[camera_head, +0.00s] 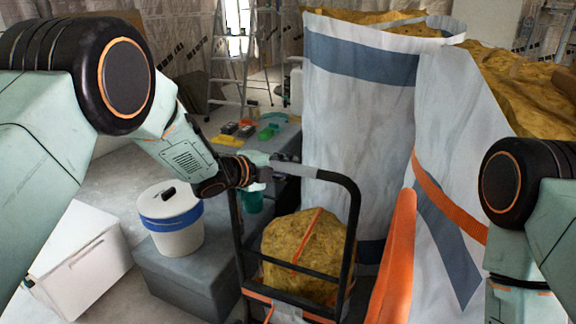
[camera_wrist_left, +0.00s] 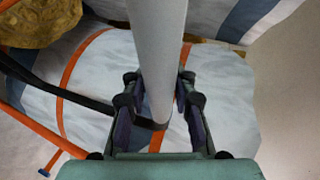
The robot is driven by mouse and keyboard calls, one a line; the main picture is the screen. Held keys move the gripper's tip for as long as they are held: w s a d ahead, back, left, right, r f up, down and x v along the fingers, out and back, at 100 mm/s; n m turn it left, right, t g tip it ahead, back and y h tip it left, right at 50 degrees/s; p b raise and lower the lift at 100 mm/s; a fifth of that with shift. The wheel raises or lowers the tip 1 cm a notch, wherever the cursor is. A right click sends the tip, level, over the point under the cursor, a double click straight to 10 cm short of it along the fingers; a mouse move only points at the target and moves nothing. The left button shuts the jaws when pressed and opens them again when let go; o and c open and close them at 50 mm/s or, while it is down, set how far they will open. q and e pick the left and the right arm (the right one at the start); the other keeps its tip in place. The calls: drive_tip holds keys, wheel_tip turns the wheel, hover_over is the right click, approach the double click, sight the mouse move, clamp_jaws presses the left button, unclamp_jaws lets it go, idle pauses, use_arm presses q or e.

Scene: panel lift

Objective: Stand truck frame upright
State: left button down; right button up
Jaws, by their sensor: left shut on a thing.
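The truck frame (camera_head: 353,225) is a black tubular frame with crossbars and a grey grip section on its top bar. It stands in the middle of the head view, but its exact tilt is hard to tell. My left gripper (camera_head: 256,164) is shut on the top bar near its left corner. In the left wrist view, the fingers of my left gripper (camera_wrist_left: 160,110) are on both sides of the grey tube of the truck frame (camera_wrist_left: 158,45). My right arm shows at the right edge of the head view, with its gripper out of the picture.
A yellow-brown bundle (camera_head: 305,245) with an orange strap sits behind the crossbars. Tall white bags (camera_head: 355,120) stand behind and right. A white bucket (camera_head: 172,220) stands on a grey box (camera_head: 185,275), beside a white cooler (camera_head: 85,260). A ladder (camera_head: 230,60) stands at the back.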

use_arm(q)
drive_tip(key=shift+w+r, duration=0.1)
drive_tip(key=shift+w, duration=0.4)
drive_tip(key=c, duration=1.4)
unclamp_jaws()
drive_tip(key=o, duration=0.3)
drive_tip(key=shift+o, duration=0.2)
drive_tip(key=shift+s, duration=0.1)
drive_tip(key=v, duration=1.2)
